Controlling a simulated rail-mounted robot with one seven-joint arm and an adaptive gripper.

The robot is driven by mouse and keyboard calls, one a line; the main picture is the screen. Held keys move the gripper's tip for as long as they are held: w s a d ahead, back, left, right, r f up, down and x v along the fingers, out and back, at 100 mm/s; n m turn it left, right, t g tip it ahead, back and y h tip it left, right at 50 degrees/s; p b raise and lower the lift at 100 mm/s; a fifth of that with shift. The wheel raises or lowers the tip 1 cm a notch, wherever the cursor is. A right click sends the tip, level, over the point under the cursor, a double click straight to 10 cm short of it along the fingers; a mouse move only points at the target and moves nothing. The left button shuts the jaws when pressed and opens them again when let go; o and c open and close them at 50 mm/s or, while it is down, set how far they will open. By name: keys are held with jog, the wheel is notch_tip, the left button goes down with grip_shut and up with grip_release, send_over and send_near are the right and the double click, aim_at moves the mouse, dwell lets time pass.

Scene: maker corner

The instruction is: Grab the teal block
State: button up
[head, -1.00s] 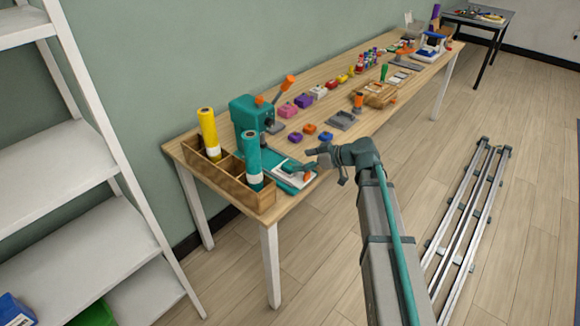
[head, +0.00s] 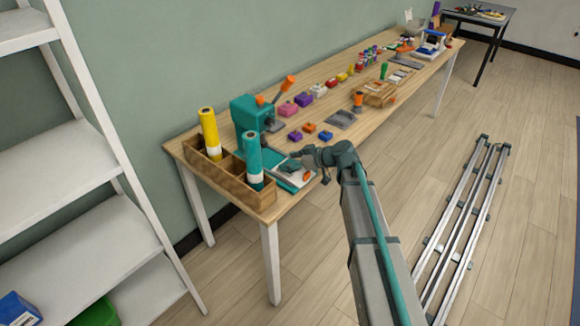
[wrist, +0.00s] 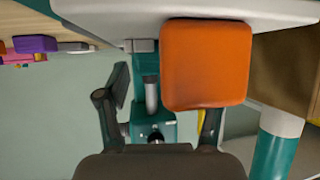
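I cannot single out the teal block with certainty. A small dark teal shape (head: 290,165) shows on the white-topped teal board at the table's near end, beside a small orange piece (head: 306,176). My gripper (head: 311,166) is low over this board. A large orange part (wrist: 206,65) fills the upper middle there and hides the tip of the right finger. The wrist picture looks upside down, with the board's white surface (wrist: 190,10) at the top.
A teal press (head: 247,113) stands behind the board. A wooden bin (head: 228,180) with yellow (head: 209,132) and teal (head: 252,158) rolls is to the left. Purple (head: 295,136), orange (head: 310,128) and blue (head: 326,136) blocks lie just beyond my gripper.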

jog(key=c, duration=1)
jog(key=shift+o, duration=0.2)
jog(key=shift+r, duration=0.1)
